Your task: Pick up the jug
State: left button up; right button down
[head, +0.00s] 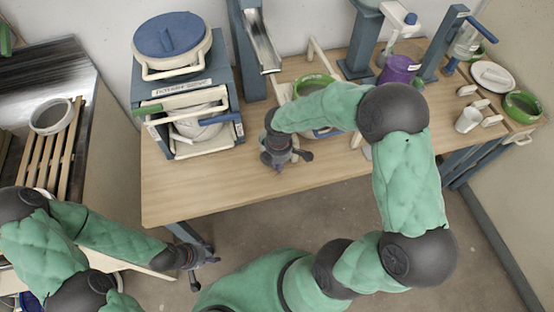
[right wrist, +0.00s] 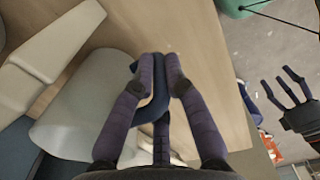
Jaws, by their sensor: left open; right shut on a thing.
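The jug (right wrist: 75,115) is a pale, rounded body with a dark blue handle (right wrist: 152,103) in the right wrist view. My right gripper (right wrist: 160,66) is shut on that handle, with purple-grey fingers on either side of it. In the head view my right gripper (head: 287,158) is over the table, right of the blue filter stand; its fingertips' contact is hard to see there. A pale vessel (head: 200,128) shows inside that stand, partly hidden by bars; I cannot tell if it is the same jug. My left gripper (head: 196,262) is open and empty below the table's front edge.
The filter stand (head: 228,88) with cream bars and a blue-lidded pot (head: 172,36) is at the table's left. Green bowls (head: 522,106), a purple container (head: 400,68) and a white cup (head: 468,120) are at the right. The table's front left (head: 200,195) is clear.

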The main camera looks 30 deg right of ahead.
jog(key=shift+r, duration=0.1)
jog(key=shift+r+p, duration=0.5)
jog(key=shift+r, duration=0.55)
jog(key=s+a+r+p, duration=0.3)
jog(key=s+r+p, duration=0.1)
jog(key=s+r, duration=0.6)
jog(key=shift+s+a+r+p, duration=0.15)
jog(key=shift+s+r+p, duration=0.15)
jog(key=shift+s, duration=1.4)
jog(key=shift+s, duration=0.1)
jog(key=shift+r, duration=0.1)
